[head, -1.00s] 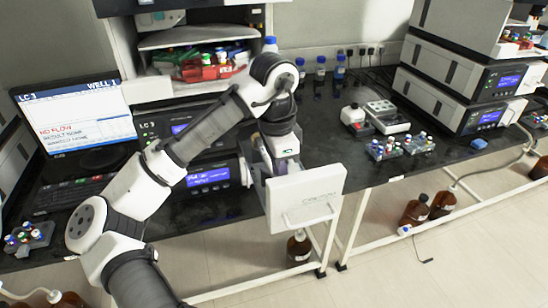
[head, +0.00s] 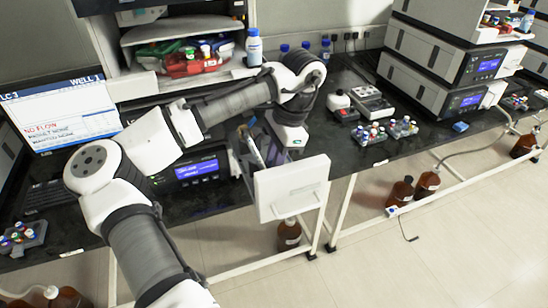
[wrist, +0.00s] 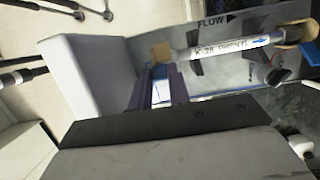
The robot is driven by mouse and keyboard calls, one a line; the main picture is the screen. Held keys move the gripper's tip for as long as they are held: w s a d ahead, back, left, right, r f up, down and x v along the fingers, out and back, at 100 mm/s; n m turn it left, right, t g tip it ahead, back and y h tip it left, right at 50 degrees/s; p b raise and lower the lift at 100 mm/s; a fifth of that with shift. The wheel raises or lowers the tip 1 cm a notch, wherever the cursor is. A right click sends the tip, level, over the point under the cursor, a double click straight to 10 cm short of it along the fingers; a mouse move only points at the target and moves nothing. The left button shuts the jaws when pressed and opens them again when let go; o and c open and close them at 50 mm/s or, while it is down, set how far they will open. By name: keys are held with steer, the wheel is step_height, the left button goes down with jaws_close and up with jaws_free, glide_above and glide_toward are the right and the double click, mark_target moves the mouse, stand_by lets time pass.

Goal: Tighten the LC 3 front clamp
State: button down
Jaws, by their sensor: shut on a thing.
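The LC 3 unit (head: 190,172) has its white front door (head: 291,188) swung out towards me. My gripper is at the open compartment behind the door, and its fingers are hidden in the head view. A tan fitting (wrist: 161,52) at the column's near end is just past the fingertips. Whether the fingers touch it I cannot tell.
The monitor (head: 65,108) at left reads LC 3, WELL 1 and NO FLOW. A blue-capped bottle (head: 254,48) stands on the unit. Vial racks (head: 370,134) and a second instrument stack (head: 440,75) are to the right. Brown bottles (head: 289,234) stand on the floor below.

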steer(key=c, duration=1.3)
jaws_free()
steer(key=shift+r, duration=0.1)
steer(key=b+v, duration=0.1)
steer(key=v, duration=1.2)
steer(key=shift+d+r, duration=0.2)
steer(key=shift+r, duration=0.1)
steer(key=shift+c, duration=0.4)
